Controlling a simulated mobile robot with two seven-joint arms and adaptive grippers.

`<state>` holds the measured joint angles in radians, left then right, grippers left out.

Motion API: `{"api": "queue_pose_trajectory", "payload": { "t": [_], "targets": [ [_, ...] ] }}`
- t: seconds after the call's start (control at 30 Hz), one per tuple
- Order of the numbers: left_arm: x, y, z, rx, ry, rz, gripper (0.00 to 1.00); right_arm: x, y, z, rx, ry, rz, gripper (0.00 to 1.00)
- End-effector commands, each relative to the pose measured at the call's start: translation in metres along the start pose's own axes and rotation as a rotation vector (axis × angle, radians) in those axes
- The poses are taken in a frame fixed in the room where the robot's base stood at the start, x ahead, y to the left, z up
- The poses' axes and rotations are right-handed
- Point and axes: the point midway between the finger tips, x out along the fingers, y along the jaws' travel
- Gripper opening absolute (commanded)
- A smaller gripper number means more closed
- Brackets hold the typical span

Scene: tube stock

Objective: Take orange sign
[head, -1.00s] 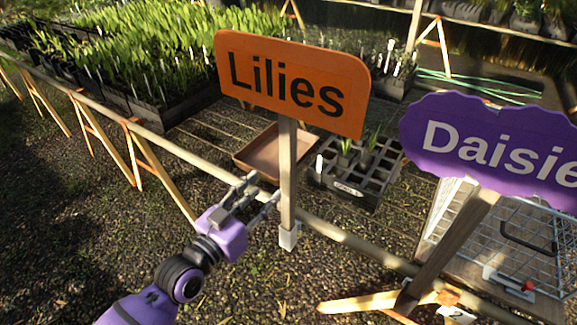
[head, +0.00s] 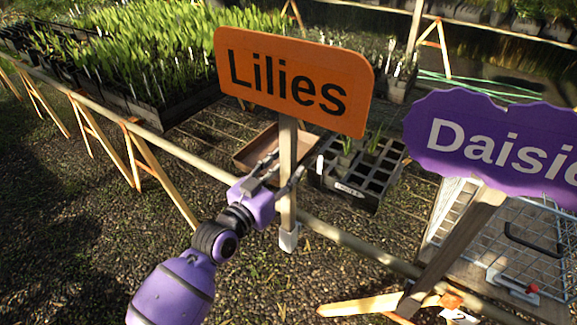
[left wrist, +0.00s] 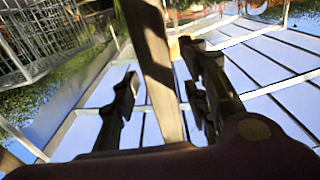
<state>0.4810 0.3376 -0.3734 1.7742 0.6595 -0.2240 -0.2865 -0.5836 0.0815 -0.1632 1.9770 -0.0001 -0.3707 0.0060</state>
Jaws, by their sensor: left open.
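The orange sign (head: 293,80) reads "Lilies" and stands upright on a wooden post (head: 288,180) with a pale block at its foot. My left gripper (head: 284,166) is open, with its fingers at the post below the board. In the left wrist view, the post (left wrist: 158,70) runs between the two open fingers of the left gripper (left wrist: 165,95). I cannot tell whether either finger touches it. The orange board does not show clearly in the left wrist view. My right gripper is not in view.
A purple "Daisies" sign (head: 495,145) on a slanting post stands to the right, near a wire basket (head: 535,235). Behind the orange sign are a brown tray (head: 250,155) and a dark cell tray (head: 345,190). A wooden rail (head: 350,243) runs along the bench's front.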

Motion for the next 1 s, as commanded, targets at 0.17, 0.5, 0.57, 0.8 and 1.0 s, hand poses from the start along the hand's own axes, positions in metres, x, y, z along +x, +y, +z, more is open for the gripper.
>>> {"api": "queue_pose_trajectory", "payload": {
  "t": [0.17,0.5,0.57,0.8,1.0],
  "targets": [
    [0.0000,0.0001,0.0001,0.000,0.000,0.000,0.42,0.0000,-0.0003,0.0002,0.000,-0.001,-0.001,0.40],
    [-0.0003,0.0000,0.0002,0.000,0.000,0.000,0.21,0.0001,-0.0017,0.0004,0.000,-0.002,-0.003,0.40],
    [-0.0003,0.0000,0.0002,0.000,0.000,0.000,0.17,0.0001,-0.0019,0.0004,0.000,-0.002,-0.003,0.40],
    [-0.0004,0.0000,0.0002,0.000,0.000,0.000,0.01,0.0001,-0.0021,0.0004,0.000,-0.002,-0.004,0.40],
    [0.0000,0.0000,-0.0028,0.000,0.005,0.000,0.00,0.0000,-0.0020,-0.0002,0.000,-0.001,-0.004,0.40]
  ]
}}
